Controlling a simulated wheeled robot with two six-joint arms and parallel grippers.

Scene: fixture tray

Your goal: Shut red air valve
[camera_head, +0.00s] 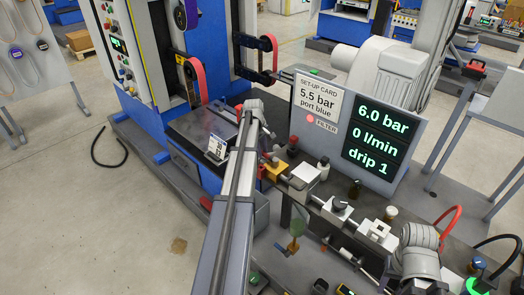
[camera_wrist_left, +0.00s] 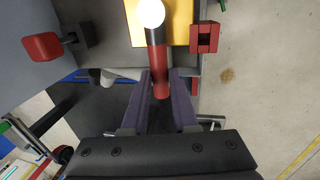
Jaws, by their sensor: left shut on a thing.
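The red valve lever (camera_wrist_left: 161,78) comes out of a yellow block (camera_wrist_left: 176,22) in the left wrist view, with a dark collar and a bright round end at the block. My left gripper (camera_wrist_left: 161,92) has a finger on each side of the lever and is shut on it. In the head view the yellow block (camera_head: 276,171) sits at the left end of the row of fittings, just right of my left arm. My left gripper (camera_head: 266,158) is beside that block there, mostly hidden, and the lever's angle is hard to tell. My right gripper does not show.
A display (camera_head: 376,138) reads 6.0 bar, 0 l/min, drip 1. A set-up card (camera_head: 317,100) reads 5.5 bar, port blue. Grey fittings (camera_head: 340,207) run rightward along the bench. A red block (camera_wrist_left: 205,37) and a separate red knob (camera_wrist_left: 42,46) stand near the lever.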

